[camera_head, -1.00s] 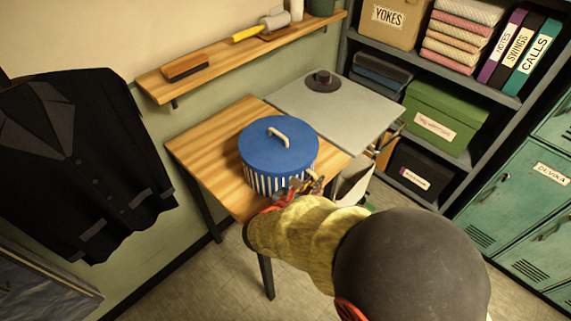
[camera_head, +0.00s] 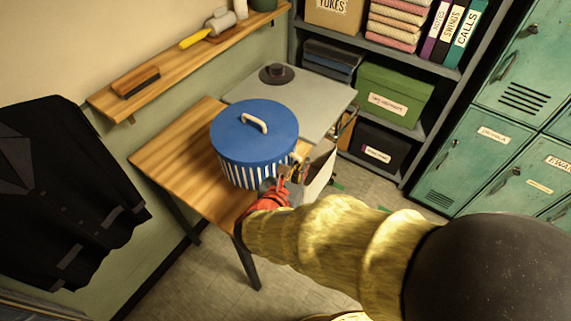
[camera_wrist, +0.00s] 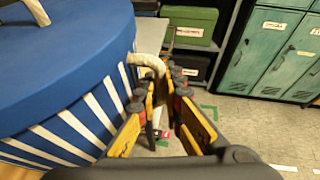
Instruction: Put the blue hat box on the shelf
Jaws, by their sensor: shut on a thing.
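The blue hat box (camera_head: 237,145), with a blue lid, cream top handle and blue-and-white striped side, is over the right part of the wooden table (camera_head: 165,155). It looks upright; I cannot tell whether its base touches the tabletop. My gripper (camera_head: 290,172) is at its right front side, shut on the cream side handle (camera_wrist: 145,62), seen in the wrist view. The box also fills the left of that view (camera_wrist: 60,60). A wooden wall shelf (camera_head: 165,75) runs above the table. A grey shelf unit (camera_head: 365,45) stands behind.
The wall shelf carries a brush (camera_head: 136,81) and a yellow-handled tool (camera_head: 207,32), with bare wood between. A grey table (camera_head: 315,95) holds a dark hat (camera_head: 276,74). Green lockers (camera_head: 490,160) stand right, a dark jacket (camera_head: 65,190) hangs left. The grey unit holds boxes and binders.

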